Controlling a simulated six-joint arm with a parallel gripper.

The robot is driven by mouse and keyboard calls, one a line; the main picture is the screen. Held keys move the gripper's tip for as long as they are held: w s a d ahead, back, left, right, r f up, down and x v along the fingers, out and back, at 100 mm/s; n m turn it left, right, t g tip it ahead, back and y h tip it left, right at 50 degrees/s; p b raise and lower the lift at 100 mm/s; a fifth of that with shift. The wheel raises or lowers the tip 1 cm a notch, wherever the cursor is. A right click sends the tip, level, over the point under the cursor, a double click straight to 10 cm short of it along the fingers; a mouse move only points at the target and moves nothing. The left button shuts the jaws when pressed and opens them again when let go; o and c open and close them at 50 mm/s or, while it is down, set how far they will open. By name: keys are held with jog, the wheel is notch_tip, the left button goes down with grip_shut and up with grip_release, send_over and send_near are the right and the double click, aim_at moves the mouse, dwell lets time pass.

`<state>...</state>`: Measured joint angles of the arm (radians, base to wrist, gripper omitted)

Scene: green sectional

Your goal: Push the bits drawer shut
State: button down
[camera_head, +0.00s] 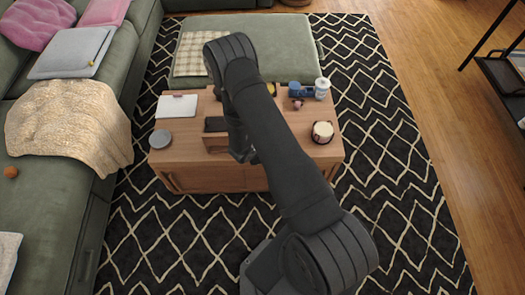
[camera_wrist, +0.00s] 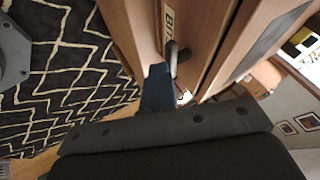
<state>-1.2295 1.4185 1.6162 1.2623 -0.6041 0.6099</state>
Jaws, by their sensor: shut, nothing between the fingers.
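The bits drawer (camera_wrist: 140,22) shows in the wrist view as a wooden front with a white label reading "BIT", cut off by my gripper's side. A dark handle (camera_wrist: 178,52) sticks out from it. My gripper (camera_wrist: 157,88) is shut and empty, with its tip close to the front beside the handle; I cannot tell if they touch. In the head view my gripper (camera_head: 241,152) is low at the front of the wooden table, partly hidden by my arm. A small wooden box-like part (camera_head: 216,144) is beside it. How far the drawer is open is unclear.
The wooden coffee table (camera_head: 185,150) holds a white pad (camera_head: 177,106), a grey disc (camera_head: 160,139), a round cream-topped container (camera_head: 322,131) and a blue object (camera_head: 300,89). A green sofa (camera_head: 45,200) stands left.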

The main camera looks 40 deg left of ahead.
jog(key=s+d+r, duration=0.3)
jog(key=s+r, duration=0.5)
jog(key=shift+s+d, duration=0.25)
jog(key=shift+s, duration=0.15)
jog(key=w+a+r+x, duration=0.1)
jog(key=a+x, duration=0.1)
jog(key=x, duration=0.9)
dwell(0.4)
jog(key=shift+f, duration=0.1)
jog(key=shift+w, duration=0.15)
